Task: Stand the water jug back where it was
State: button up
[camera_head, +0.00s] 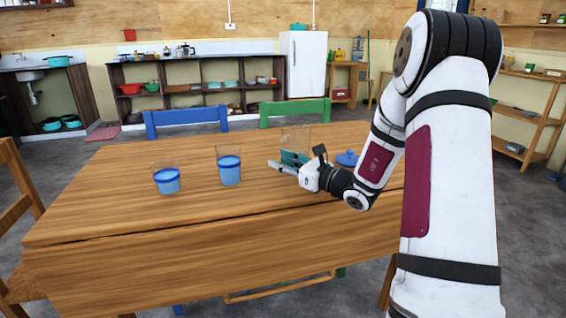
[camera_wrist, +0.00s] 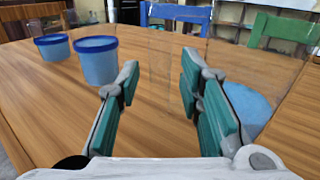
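The water jug (camera_head: 296,137) is a clear vessel on the wooden table, partly hidden behind my gripper in the head view. In the wrist view its blue water (camera_wrist: 249,106) shows behind and to the right of the right finger, and its clear walls are hard to make out. My gripper (camera_head: 283,163) is low over the table at the jug's near side. In the wrist view my gripper (camera_wrist: 160,92) has its teal-padded fingers apart, with table showing between them. I cannot tell whether a clear part of the jug lies between the fingers.
Two glasses of blue water stand left of my gripper, a nearer one (camera_head: 167,181) and a taller one (camera_head: 229,168). Blue (camera_head: 186,116) and green (camera_head: 295,111) chairs stand behind the table (camera_head: 110,205). The table's left front is clear.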

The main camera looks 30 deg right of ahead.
jog(key=shift+r, duration=0.15)
jog(key=p+v, duration=0.2)
jog(key=v, duration=1)
jog(key=shift+p, duration=0.3)
jog(key=s+a+r+n+g+y, duration=0.1)
jog(key=a+r+n+g+y, duration=0.25)
jog(key=a, duration=0.35)
jog(key=s+a+r+n+g+y, duration=0.1)
jog(key=a+r+n+g+y, duration=0.15)
jog(key=a+n, duration=0.4)
jog(key=s+a+r+n+g+y, duration=0.1)
jog(key=s+a+r+n+g, duration=0.1)
jog(key=s+a+n+g, duration=0.75)
jog(key=s+a+f+n+g+h, duration=0.1)
jog(key=s+a+n+h, duration=0.25)
jog(key=s, duration=0.45)
jog(key=s+a+f+n+g+h, duration=0.1)
jog(key=s+a+n+g+h, duration=0.15)
jog(key=s+a, duration=0.35)
jog(key=s+d+n+t+h, duration=0.2)
jog(key=s+d+n+h, duration=0.4)
jog(key=s+d+n, duration=0.1)
jog(key=shift+s+d+f, duration=0.25)
jog(key=shift+s+d, duration=0.45)
jog(key=shift+d, duration=0.3)
